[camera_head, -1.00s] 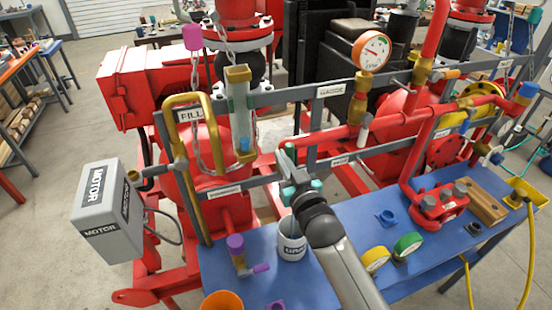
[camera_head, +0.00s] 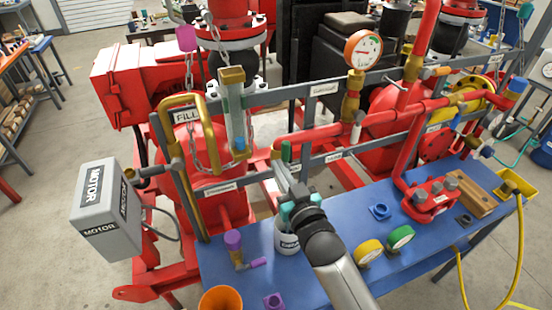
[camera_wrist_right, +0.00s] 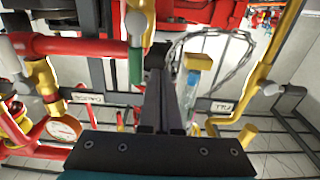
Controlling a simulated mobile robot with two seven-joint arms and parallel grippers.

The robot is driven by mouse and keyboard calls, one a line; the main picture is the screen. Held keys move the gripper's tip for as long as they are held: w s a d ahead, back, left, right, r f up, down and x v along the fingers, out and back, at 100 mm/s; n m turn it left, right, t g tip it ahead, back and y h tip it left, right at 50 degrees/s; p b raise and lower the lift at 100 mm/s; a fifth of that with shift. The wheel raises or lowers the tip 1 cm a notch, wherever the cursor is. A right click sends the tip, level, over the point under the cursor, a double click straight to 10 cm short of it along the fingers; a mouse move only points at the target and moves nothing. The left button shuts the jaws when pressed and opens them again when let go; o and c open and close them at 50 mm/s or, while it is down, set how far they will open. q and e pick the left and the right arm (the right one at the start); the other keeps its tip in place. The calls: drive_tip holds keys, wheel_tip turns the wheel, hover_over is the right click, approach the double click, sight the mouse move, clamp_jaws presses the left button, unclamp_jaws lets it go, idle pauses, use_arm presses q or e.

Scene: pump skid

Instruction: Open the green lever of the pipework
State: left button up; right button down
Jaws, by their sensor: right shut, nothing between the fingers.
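The green lever (camera_head: 286,151) is a short upright green handle by the red pipe, left of the valve under the gauge. In the right wrist view the green lever (camera_wrist_right: 136,66) hangs from a red pipe end, just left of my fingers. My right gripper (camera_head: 281,172) is shut and empty, with its tips just below the lever in the head view. The right gripper (camera_wrist_right: 158,62) shows dark fingers together in the wrist view; whether they touch the lever I cannot tell. My left gripper is not in view.
A white mug (camera_head: 287,236) stands on the blue bench (camera_head: 330,212) under my right wrist. Grey rails, a yellow pipe loop (camera_head: 183,100) and a pressure gauge (camera_head: 363,48) crowd the area. Yellow and green tape rolls, a purple-capped fitting and an orange funnel (camera_head: 220,300) are on the bench.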

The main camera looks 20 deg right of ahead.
drive_tip(key=s, duration=0.4)
drive_tip(key=shift+s, duration=0.4)
